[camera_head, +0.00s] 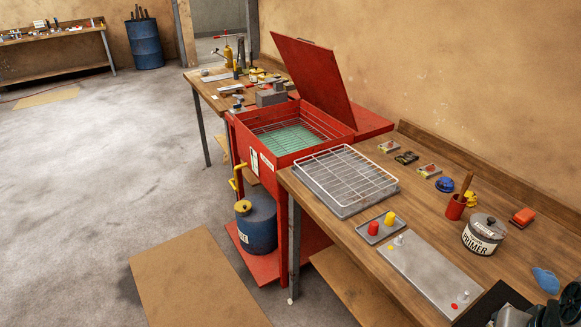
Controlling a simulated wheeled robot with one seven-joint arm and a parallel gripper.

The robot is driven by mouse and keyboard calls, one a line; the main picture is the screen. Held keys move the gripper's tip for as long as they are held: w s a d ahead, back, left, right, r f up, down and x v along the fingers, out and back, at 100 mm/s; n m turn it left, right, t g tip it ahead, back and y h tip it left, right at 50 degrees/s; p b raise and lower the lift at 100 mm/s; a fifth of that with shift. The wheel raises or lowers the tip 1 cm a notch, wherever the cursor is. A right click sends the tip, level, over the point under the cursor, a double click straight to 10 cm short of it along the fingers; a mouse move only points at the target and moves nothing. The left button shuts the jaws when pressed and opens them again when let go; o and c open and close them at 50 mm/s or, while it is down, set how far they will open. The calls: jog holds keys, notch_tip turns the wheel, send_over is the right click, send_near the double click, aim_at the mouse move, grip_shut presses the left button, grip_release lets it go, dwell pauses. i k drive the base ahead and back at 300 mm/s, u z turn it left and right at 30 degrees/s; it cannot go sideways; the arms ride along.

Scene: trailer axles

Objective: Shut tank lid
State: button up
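The red tank (304,157) is a square parts-washer basin on a red stand, in the middle of the view. Its red lid (313,78) stands open, hinged along the back right edge and tilted up and away from the basin. A wire rack (266,129) and a green bottom show inside the open tank. No gripper can be made out in this view. Dark grey machine-like parts show at the bottom right corner, and I cannot tell what they belong to.
A wooden bench (410,184) to the right holds a wire-topped tray (343,180), a primer can (483,234) and a red cup (455,207). Another tool bench (207,88) stands behind the tank. The floor at left is mostly clear, with a cardboard sheet (192,280).

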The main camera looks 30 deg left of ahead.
aim_at(313, 70)
jog(key=u, duration=1.65)
jog(key=k, duration=1)
jog(key=u, duration=1.05)
jog(key=i, duration=1.75)
jog(key=z, duration=0.3)
jog(key=i, duration=1.55)
jog(key=z, duration=1.35)
jog(key=i, duration=0.75)
jog(key=z, duration=0.9)
